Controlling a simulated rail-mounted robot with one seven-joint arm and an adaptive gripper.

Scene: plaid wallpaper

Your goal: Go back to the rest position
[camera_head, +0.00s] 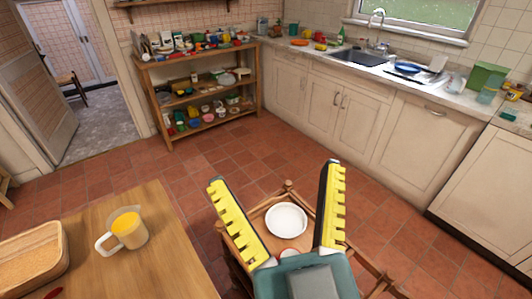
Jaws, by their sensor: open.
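My gripper (277,178) shows at the bottom centre of the head view. Its two yellow-padded fingers are spread wide apart and nothing is held between them. Beyond and below the fingers, a white round bowl or plate (286,220) sits on a small wooden stool or chair seat (262,222). The gripper body hides part of that seat. Whether the fingers touch anything there cannot be told.
A loaded wooden shelf (205,98) stands at the back. Cabinets with a sink (348,58) line the right. The tiled floor (190,170) between is clear.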

